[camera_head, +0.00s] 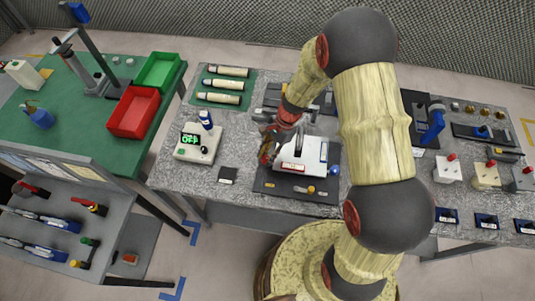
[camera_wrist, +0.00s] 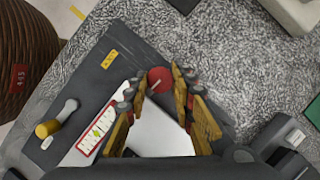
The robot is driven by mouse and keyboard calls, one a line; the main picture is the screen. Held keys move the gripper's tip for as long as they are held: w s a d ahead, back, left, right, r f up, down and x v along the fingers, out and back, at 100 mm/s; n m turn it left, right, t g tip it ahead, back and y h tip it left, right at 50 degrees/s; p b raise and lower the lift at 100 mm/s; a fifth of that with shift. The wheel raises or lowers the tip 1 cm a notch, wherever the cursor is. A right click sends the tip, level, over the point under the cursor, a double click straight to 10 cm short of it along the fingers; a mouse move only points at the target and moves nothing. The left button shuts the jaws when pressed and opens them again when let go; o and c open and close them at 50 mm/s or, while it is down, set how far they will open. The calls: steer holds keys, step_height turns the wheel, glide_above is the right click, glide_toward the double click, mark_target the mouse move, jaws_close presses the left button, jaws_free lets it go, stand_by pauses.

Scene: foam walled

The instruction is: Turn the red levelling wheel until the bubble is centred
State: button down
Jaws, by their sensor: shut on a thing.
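The red levelling wheel (camera_wrist: 159,79) shows in the wrist view between my fingertips, at the edge of a dark base plate (camera_wrist: 150,48). My gripper (camera_wrist: 158,90) is shut on the wheel, one finger at each side. In the head view my gripper (camera_head: 268,151) is at the left side of a white block (camera_head: 312,156) on the dark base plate (camera_head: 290,190); the wheel is hidden there behind my fingers. The block's white face also shows below my fingers in the wrist view (camera_wrist: 160,135). I cannot make out the bubble in either view.
A yellow-knobbed lever (camera_wrist: 48,129) and a red-edged label (camera_wrist: 97,131) are on the fixture. A box with a green display (camera_head: 198,142) stands to the left on the grey worktop (camera_head: 240,130). Red (camera_head: 133,112) and green (camera_head: 158,70) bins are on the green table.

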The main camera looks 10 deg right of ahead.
steer(key=shift+w+n+g+h, duration=0.1)
steer(key=shift+n+g+h, duration=0.25)
steer(key=shift+n, duration=0.85)
steer(key=c, duration=1.5)
jaws_free()
steer(key=shift+a, duration=0.1)
steer(key=shift+r, duration=0.1)
steer(key=v, duration=0.7)
steer(key=shift+w+d+r, duration=0.15)
steer(key=shift+d+r, duration=0.1)
steer(key=shift+r, duration=0.1)
steer(key=shift+p, duration=0.3)
